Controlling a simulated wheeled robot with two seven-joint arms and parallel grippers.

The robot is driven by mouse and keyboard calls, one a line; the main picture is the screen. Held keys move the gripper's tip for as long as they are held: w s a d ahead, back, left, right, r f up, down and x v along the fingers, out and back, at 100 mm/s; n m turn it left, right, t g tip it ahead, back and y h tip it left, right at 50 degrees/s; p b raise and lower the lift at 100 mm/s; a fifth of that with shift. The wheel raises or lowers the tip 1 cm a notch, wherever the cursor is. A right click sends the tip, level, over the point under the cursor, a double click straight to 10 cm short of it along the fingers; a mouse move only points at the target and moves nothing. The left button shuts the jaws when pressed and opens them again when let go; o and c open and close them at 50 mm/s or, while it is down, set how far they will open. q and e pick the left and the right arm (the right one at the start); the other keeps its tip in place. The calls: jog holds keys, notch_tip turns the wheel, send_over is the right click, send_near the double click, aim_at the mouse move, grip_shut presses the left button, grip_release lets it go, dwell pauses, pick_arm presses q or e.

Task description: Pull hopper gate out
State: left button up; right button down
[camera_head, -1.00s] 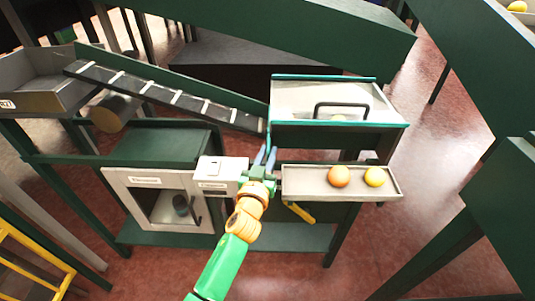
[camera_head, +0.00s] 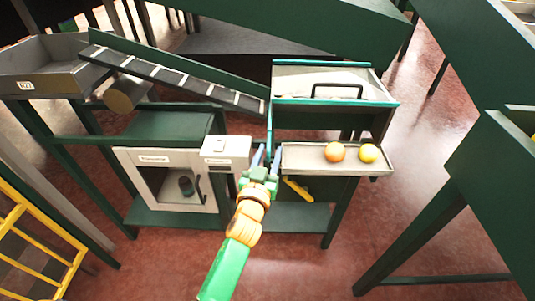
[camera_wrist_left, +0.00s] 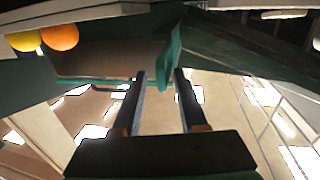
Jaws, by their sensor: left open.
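The hopper (camera_head: 338,101) is a box with a teal rim at the upper right of the head view, with a black bar handle (camera_head: 338,86) at its opening. A thin teal plate (camera_head: 269,125) stands at its left front corner; I cannot tell for sure whether it is the gate. My left gripper (camera_head: 267,155) is open just below this plate, left of the fruit tray. In the left wrist view a teal tab (camera_wrist_left: 166,77) shows between the fingertips (camera_wrist_left: 160,78), with gaps on both sides; contact cannot be told. My right gripper is not in view.
The tray (camera_head: 300,161) holds an orange (camera_head: 334,151) and a yellow-orange fruit (camera_head: 368,153). A yellow bar (camera_head: 298,190) is below it. A white-fronted cabinet (camera_head: 135,180) and control box (camera_head: 226,146) stand left of my gripper. A conveyor (camera_head: 180,80) slopes down toward the hopper.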

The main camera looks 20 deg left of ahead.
pick_arm(q)
jog(key=shift+w+d, duration=0.1)
jog(key=shift+s, duration=0.35)
jog(key=s, duration=0.5)
jog(key=shift+s+d+f+b, duration=0.1)
jog(key=shift+s+d+b, duration=0.15)
jog(key=shift+s+b, duration=0.1)
jog(key=shift+s, duration=0.4)
